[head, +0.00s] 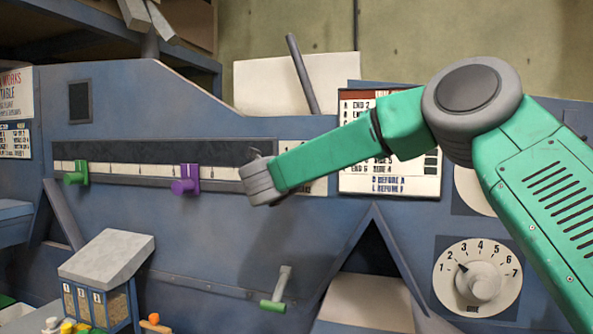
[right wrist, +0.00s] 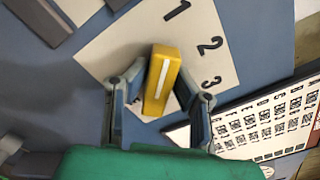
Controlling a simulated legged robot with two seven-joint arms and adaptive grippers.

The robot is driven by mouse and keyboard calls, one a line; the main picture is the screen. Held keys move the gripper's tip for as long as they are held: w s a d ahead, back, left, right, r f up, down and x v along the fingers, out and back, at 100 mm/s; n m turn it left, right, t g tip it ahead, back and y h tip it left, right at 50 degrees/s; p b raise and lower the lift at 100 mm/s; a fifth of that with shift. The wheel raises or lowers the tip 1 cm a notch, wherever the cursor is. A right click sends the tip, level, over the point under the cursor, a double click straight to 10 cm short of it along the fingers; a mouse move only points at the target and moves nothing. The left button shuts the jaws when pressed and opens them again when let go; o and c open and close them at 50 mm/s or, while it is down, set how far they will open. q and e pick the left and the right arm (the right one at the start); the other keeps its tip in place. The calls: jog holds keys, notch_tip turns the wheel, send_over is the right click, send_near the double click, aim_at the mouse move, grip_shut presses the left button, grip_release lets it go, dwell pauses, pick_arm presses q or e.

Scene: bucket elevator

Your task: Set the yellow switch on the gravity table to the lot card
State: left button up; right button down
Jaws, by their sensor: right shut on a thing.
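The yellow switch (right wrist: 161,82) shows in the right wrist view as a block with a white line on its face. It stands on a white plate marked 1, 2 and 3 (right wrist: 120,50). The white line points up the picture, slightly right, roughly toward the 1. My right gripper (right wrist: 160,92) has its fingers on either side of the switch and is shut on it. In the head view my right arm reaches in from the right and hides the switch and fingers. A printed card (right wrist: 265,120) lies right of the plate; its small text is hard to read.
In the head view, purple (head: 186,180) and green (head: 76,174) sliders sit on a slotted scale. A numbered dial (head: 478,278) is at lower right. A green-ended lever (head: 277,292) and a sample box (head: 100,275) are below. A printed board (head: 390,185) is behind my arm.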

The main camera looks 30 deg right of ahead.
jog(key=shift+f, duration=0.15)
jog(key=c, duration=1.5)
grip_release()
jog(key=shift+o, duration=0.7)
jog(key=shift+w+d+f, duration=0.15)
jog(key=shift+w+d, duration=0.05)
jog(key=shift+w, duration=0.1)
jog(key=shift+s+a, duration=0.15)
jog(key=shift+s, duration=0.15)
jog(key=v, duration=1.1)
jog(key=shift+a, duration=0.3)
jog(key=shift+d, duration=0.1)
jog(key=shift+w+f, duration=0.1)
jog(key=shift+f, duration=0.1)
